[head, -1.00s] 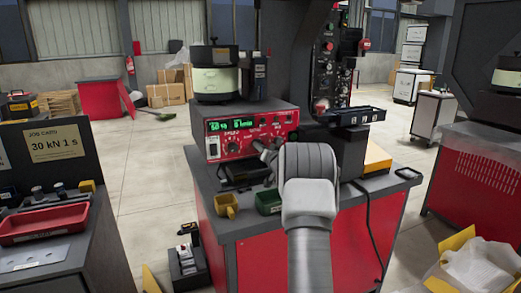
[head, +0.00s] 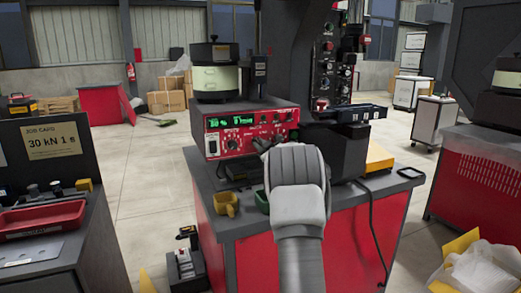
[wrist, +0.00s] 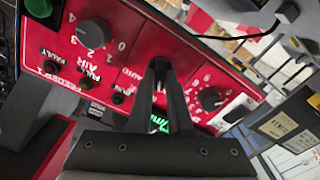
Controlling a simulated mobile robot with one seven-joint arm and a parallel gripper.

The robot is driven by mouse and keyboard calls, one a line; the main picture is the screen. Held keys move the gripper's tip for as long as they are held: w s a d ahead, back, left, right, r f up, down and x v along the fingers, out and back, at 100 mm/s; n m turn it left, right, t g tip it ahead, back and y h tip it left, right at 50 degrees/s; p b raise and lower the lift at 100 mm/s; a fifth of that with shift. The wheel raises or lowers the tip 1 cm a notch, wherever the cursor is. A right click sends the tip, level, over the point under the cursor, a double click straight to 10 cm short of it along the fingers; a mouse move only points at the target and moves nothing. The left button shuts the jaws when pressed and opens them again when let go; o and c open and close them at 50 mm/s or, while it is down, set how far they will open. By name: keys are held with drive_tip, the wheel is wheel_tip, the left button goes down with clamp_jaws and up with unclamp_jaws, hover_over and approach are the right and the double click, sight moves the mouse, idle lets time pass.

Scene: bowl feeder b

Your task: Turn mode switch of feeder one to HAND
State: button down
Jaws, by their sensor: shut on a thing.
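The red control panel (head: 222,143) of the feeder is on the bench in the head view. It also fills the upper part of the wrist view (wrist: 130,25), where its lettering appears upside down and tilted. My gripper (wrist: 160,70) is shut on a small black switch knob (wrist: 159,62), with "AUTO" and "0" lettering beside it. I take this knob for the mode switch; the fingers hide much of it, and I cannot read its pointer or a HAND mark. In the head view my wrist hides part of the panel's lower right.
Other panel knobs sit close by: the AIR knob (wrist: 93,33) and another dial (wrist: 211,98). A green button (wrist: 39,7) is at a corner. The feeder bowl (head: 214,75) stands above the panel.

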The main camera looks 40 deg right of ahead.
drive_tip(key=shift+f+n+b, duration=0.1)
drive_tip(key=shift+n+b, duration=0.65)
drive_tip(key=shift+n, duration=0.95)
drive_tip(key=c, duration=0.8)
unclamp_jaws()
drive_tip(key=shift+c, duration=0.2)
drive_tip(key=shift+s, duration=0.1)
drive_tip(key=p+v, duration=0.2)
drive_tip(key=v, duration=1.5)
drive_tip(key=shift+s+n, duration=0.15)
drive_tip(key=shift+n, duration=0.15)
